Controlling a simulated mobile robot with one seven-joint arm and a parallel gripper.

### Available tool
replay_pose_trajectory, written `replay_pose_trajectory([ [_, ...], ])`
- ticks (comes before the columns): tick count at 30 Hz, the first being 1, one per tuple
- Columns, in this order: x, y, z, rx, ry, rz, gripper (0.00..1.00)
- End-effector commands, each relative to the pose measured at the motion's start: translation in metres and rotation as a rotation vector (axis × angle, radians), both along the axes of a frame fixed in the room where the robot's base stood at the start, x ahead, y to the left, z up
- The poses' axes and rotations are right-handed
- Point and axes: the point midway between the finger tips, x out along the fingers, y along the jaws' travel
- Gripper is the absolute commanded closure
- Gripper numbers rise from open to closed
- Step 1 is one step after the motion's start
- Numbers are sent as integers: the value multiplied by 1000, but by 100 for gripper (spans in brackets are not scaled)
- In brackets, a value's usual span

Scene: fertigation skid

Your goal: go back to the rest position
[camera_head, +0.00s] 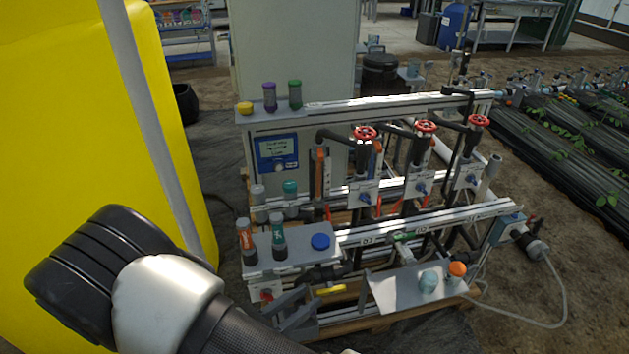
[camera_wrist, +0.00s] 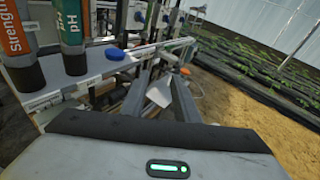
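My gripper (camera_head: 304,303) is at the lower middle of the head view, in front of the skid's lower front. It also shows in the wrist view (camera_wrist: 160,84), with its two grey fingers apart and nothing seen between them but the background. My arm comes in from the lower left. The fertigation skid (camera_head: 430,219) stands ahead, with red-wheeled valves along its pipes. On its lower left shelf (camera_head: 292,259) stand an orange-labelled bottle (camera_head: 246,240) and a teal-labelled bottle (camera_head: 279,238), beside a blue cap (camera_head: 320,241). Whether the fingers touch the skid cannot be told.
A large yellow tank (camera_head: 60,120) with a grey post fills the left, close to my arm. A tilted light plate (camera_head: 405,289) with an orange-capped item (camera_head: 457,269) is right of my gripper. A hose (camera_head: 563,300) lies on the ground at right. A grey cabinet (camera_head: 295,45) stands behind.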

Motion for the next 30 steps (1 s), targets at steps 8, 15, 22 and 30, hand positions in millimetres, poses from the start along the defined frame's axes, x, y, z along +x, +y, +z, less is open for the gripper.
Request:
replay_pose_trajectory([
  [8,0,-73,95,485,-107,-593,72],
  [15,-22,-120,159,920,-267,-1032,72],
  [22,-46,-147,216,1363,-493,-1365,72],
  [30,-63,-160,266,1770,-741,-1549,72],
])
